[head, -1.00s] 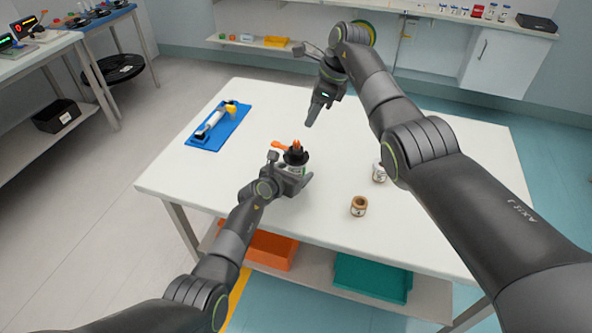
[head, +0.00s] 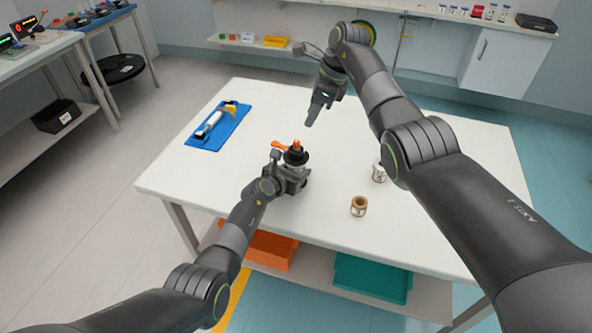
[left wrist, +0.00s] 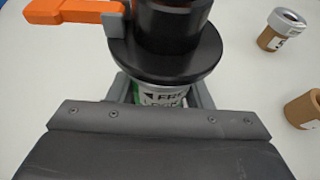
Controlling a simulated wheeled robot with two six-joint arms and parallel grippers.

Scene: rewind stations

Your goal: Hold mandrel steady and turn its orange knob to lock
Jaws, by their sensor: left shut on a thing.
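The mandrel (head: 295,158) stands upright on the white table, with a black flange and an orange top. Its orange knob (head: 279,147) is a lever pointing left; it also shows at the upper left of the left wrist view (left wrist: 75,11). My left gripper (head: 295,176) is shut on the mandrel's pale, labelled lower part, below the black flange (left wrist: 170,62). The wrist view shows the jaws on both sides of that part; the flange hides some of the contact. My right gripper (head: 316,113) hangs above the table behind the mandrel, apart from it, seen side-on.
A blue mat (head: 228,128) with a white and yellow tool lies at the table's left. Two small labelled rolls, one brown (head: 359,206) and one white-topped (head: 378,172), stand right of the mandrel. The table (head: 195,185) is clear at its front left.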

